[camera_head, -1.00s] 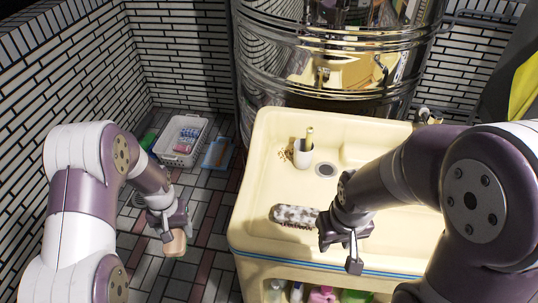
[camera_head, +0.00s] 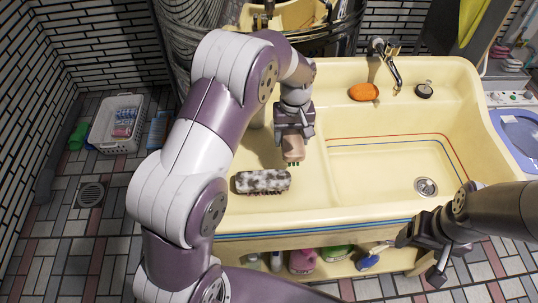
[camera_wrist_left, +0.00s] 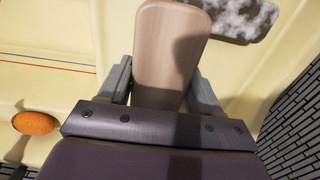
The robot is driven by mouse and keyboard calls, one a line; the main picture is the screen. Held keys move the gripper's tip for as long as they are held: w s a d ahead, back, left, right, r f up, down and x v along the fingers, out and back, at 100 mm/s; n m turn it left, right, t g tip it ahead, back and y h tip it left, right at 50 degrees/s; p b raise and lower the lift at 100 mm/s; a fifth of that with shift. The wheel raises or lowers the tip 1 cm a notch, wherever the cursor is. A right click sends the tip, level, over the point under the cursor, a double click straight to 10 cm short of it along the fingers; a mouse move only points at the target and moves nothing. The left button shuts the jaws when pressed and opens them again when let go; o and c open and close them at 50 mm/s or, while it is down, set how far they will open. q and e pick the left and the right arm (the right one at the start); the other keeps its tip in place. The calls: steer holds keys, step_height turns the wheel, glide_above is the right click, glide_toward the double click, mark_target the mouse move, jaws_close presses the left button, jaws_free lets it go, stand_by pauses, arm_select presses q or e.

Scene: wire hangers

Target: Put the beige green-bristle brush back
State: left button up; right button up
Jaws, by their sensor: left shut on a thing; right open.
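The beige brush (camera_head: 293,150) is held in my left gripper (camera_head: 293,134) above the left part of the cream sink unit (camera_head: 232,209). Its green bristles point down and show just under its near end. In the left wrist view the beige back of the brush (camera_wrist_left: 172,52) sits between the two fingers. Whether the bristles touch the sink surface I cannot tell. My right gripper (camera_head: 420,260) is open and empty, in front of the sink's front edge at the lower right.
A grey mottled brush (camera_head: 262,181) lies close to the held brush, nearer the front edge. An orange soap (camera_head: 363,92) and a tap (camera_head: 388,62) are at the back. The right basin is clear. Bottles (camera_head: 303,261) stand on the shelf below.

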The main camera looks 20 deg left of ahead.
arm_select(q)
steer(key=a+f, duration=0.1)
steer(key=a, duration=0.2)
steer(key=a+f, duration=0.2)
steer(key=a, duration=0.1)
steer(key=a+f, duration=0.2)
steer(key=a, duration=0.1)
steer(key=shift+w+f, duration=0.15)
steer(key=shift+w, duration=0.25)
steer(key=shift+a+f+p, duration=0.1)
steer(key=shift+f+p, duration=0.2)
steer(key=shift+f, duration=1.65)
steer(key=shift+s+f, duration=0.1)
steer(key=shift+f, duration=0.05)
steer(key=o, duration=1.1)
